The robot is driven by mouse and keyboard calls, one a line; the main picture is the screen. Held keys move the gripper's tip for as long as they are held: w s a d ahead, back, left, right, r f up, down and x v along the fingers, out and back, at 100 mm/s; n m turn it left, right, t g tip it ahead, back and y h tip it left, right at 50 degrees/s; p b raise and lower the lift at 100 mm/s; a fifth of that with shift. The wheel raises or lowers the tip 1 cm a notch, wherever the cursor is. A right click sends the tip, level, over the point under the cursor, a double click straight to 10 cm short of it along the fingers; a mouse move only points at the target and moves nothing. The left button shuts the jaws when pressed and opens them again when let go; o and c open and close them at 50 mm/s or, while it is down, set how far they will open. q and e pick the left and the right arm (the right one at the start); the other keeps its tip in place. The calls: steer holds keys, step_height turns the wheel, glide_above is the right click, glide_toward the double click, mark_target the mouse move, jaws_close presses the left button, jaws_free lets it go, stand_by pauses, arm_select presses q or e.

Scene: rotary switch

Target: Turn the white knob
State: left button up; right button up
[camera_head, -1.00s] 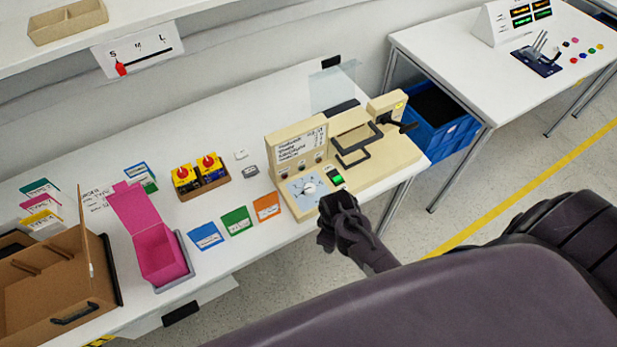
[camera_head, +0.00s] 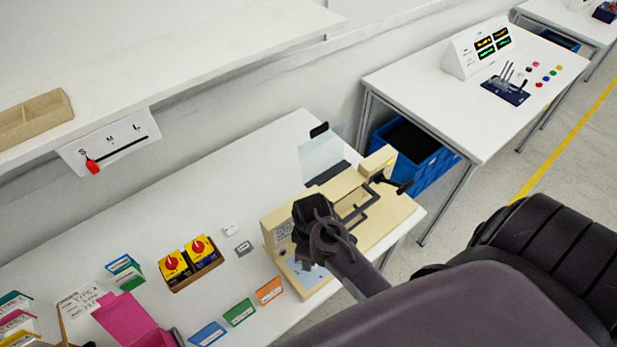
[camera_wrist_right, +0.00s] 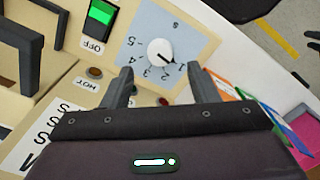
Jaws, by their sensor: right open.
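The white knob (camera_wrist_right: 160,51) sits on a pale blue dial plate (camera_wrist_right: 196,26) with numbers around it. Its dark pointer mark points down and right, near the 1. My right gripper (camera_wrist_right: 162,78) is open, its two fingers apart on either side below the knob in the right wrist view, and nothing is between them. In the head view my right gripper (camera_head: 318,225) is over the front of the beige machine (camera_head: 372,228) and hides the knob. Only a lower part of the dial plate (camera_head: 310,276) shows there. My left gripper is not in view.
A green lit switch (camera_wrist_right: 101,12) with an OFF label and small round buttons (camera_wrist_right: 95,72) are beside the dial. Black handles (camera_wrist_right: 43,22) stand up nearby. Orange (camera_head: 270,290), green and blue cards stand left of the machine. A yellow switch box (camera_head: 188,262) is behind them.

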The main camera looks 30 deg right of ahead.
step_height(320, 180, down, 4)
steer(key=shift+s+r+p, duration=0.1)
steer(key=shift+p, duration=0.25)
steer(key=shift+f, duration=0.75)
steer(key=c, duration=1)
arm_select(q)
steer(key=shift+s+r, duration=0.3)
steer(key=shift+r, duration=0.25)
